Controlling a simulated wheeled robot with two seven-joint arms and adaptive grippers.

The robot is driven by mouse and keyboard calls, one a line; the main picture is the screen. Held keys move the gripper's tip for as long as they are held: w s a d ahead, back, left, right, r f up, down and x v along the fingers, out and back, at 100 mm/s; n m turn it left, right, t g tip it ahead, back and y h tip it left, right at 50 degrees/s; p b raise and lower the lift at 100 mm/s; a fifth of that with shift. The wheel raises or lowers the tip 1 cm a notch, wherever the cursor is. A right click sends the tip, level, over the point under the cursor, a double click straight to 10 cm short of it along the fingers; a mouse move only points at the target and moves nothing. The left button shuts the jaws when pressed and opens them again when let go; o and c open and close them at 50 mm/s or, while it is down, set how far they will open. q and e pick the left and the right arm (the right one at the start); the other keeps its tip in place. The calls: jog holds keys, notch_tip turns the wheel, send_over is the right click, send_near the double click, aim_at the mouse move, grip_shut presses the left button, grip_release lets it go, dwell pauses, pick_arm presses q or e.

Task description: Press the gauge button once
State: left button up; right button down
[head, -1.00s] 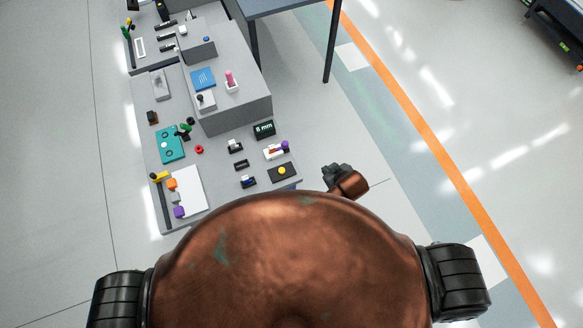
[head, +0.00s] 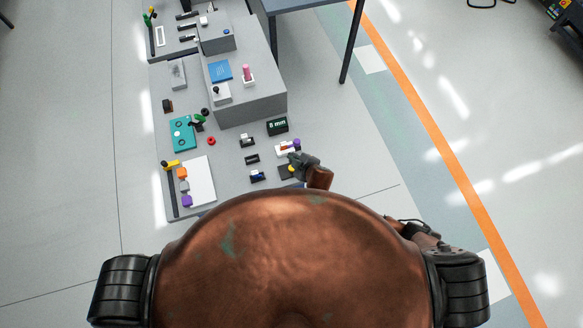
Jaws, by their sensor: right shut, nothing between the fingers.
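The gauge display (head: 277,126) is a small black box with pale green text, seemingly "8 mm", on the right part of the grey bench. Nearer to me, at the bench's right front edge, is a dark plate (head: 284,173) with the yellow gauge button. The button is mostly hidden by my right gripper (head: 293,161). That gripper is shut and empty, right at or above the plate. I cannot tell whether it touches the button. My left gripper is not in view.
A white block with purple and orange parts (head: 287,148) stands just behind my right gripper. Small dark fixtures (head: 257,176) lie to its left. A white panel (head: 202,180), a teal plate (head: 183,134) and a raised grey block (head: 250,105) are further off. Floor right of the bench is clear.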

aim_at(292, 169)
notch_tip(292, 169, down, 8)
jog(key=b, duration=0.7)
jog(key=shift+b, duration=0.35)
jog(key=shift+f, duration=0.35)
dwell(0.6)
jog(key=shift+f+b, duration=0.35)
jog(key=shift+f, duration=0.1)
jog(key=shift+f, duration=0.45)
dwell(0.5)
dwell(0.3)
jog(key=shift+r+p, duration=0.8)
jog(key=shift+r, duration=0.1)
